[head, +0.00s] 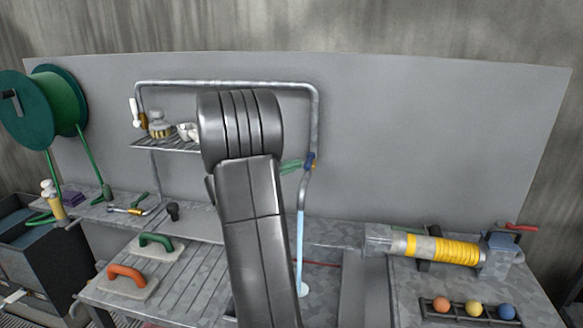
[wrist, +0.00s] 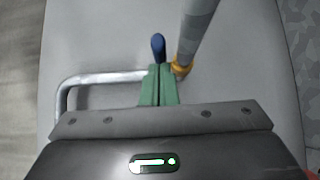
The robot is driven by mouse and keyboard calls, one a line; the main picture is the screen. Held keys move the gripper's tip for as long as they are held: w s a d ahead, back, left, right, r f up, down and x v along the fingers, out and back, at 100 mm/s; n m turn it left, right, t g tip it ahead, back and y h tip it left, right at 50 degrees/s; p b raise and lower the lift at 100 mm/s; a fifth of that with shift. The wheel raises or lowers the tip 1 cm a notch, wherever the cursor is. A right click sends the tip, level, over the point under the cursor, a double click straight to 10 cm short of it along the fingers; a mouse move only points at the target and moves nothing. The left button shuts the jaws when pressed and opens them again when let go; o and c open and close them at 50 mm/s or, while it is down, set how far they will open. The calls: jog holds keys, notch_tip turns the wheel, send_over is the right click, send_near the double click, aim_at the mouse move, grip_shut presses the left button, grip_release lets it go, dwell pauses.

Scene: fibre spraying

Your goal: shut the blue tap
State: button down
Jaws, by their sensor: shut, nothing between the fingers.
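The blue tap (head: 309,160) sits on the grey metal pipe to the right of my arm in the head view. A pale blue stream (head: 299,245) runs straight down below the pipe's end to the bench. In the wrist view the tap's blue handle (wrist: 158,47) stands just beyond my fingertips, left of the pipe and its yellow-orange collar (wrist: 181,69). My gripper (wrist: 160,70) has green fingers, closed together and empty. It also shows in the head view (head: 292,166), just left of the tap. I cannot tell whether the fingertips touch the handle.
The pipe frame (head: 225,84) arches over a small shelf (head: 165,145) with bottles. Orange- and green-handled floats (head: 127,273) lie at front left. A yellow-ribbed cylinder (head: 445,250) and a rack of coloured balls (head: 472,309) are at right. A green hose reel (head: 45,105) is at far left.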

aim_at(304, 168)
jog(key=shift+s+d+n+t+y+b, duration=0.4)
jog(key=shift+d+b, duration=0.4)
jog(key=shift+b, duration=1.4)
jog(key=shift+s+d+n+t+y+b, duration=0.25)
jog(key=shift+s+d+b, duration=0.35)
jog(key=shift+b, duration=1.55)
jog(key=shift+w+f, duration=0.1)
jog(key=shift+w, duration=0.05)
